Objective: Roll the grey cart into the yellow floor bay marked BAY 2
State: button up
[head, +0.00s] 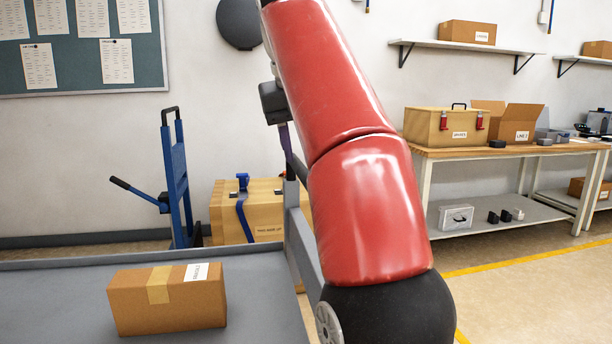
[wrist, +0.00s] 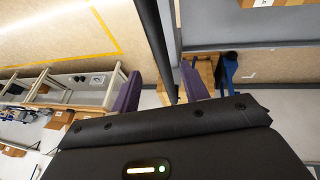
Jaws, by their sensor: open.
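The grey cart (head: 60,285) fills the lower left of the head view, with a carton (head: 168,300) lying on its deck. Its grey upright frame (head: 300,235) stands at the deck's right end, partly behind my red arm. In the wrist view the cart deck (wrist: 215,32) is at upper right. My gripper (wrist: 160,88) is open, its two purple fingers apart with a dark bar (wrist: 155,45) running between them; contact cannot be told. In the head view my gripper (head: 286,145) is mostly hidden behind the arm. A yellow floor line (head: 530,261) runs at right; no BAY 2 lettering is readable.
A blue hand truck (head: 178,180) and a strapped wooden crate (head: 222,212) stand behind the cart by the wall. A workbench (head: 500,152) with a toolbox (head: 432,125) and boxes stands at right. Open floor lies between the cart and the bench.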

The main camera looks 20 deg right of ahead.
jog(key=shift+x, duration=3.45)
grip_shut()
